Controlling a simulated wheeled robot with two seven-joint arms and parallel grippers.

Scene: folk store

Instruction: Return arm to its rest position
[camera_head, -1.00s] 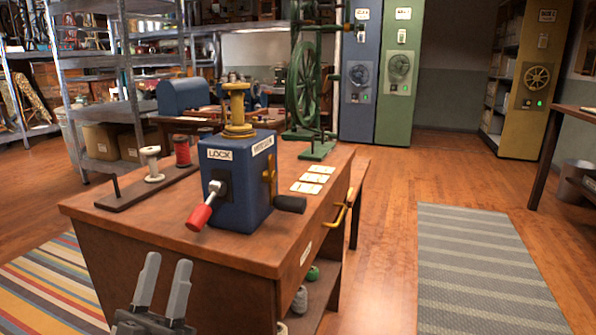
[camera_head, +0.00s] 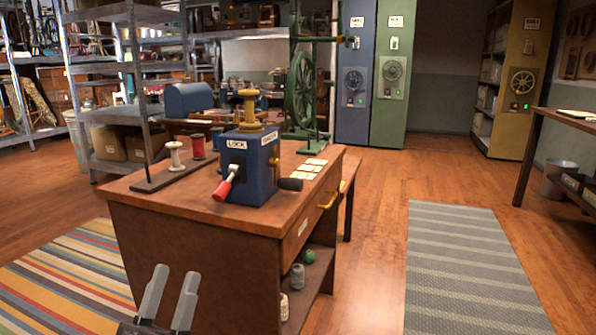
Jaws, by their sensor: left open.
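My left gripper (camera_head: 170,296) is at the bottom left of the head view, with its two grey fingers pointing up and apart. It is open, with nothing between the fingers. It is in front of the wooden workbench (camera_head: 190,240), lower than the bench top and apart from it in the picture. The rest of my left arm is out of the frame. My right gripper is not in view.
On the bench stand a blue lock box (camera_head: 250,168) with a red-handled lever (camera_head: 223,190), a white spool (camera_head: 175,156) and a red spool (camera_head: 198,147). A green spinning wheel (camera_head: 303,90) stands behind. Bare floor and a grey striped rug (camera_head: 465,265) lie to the right.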

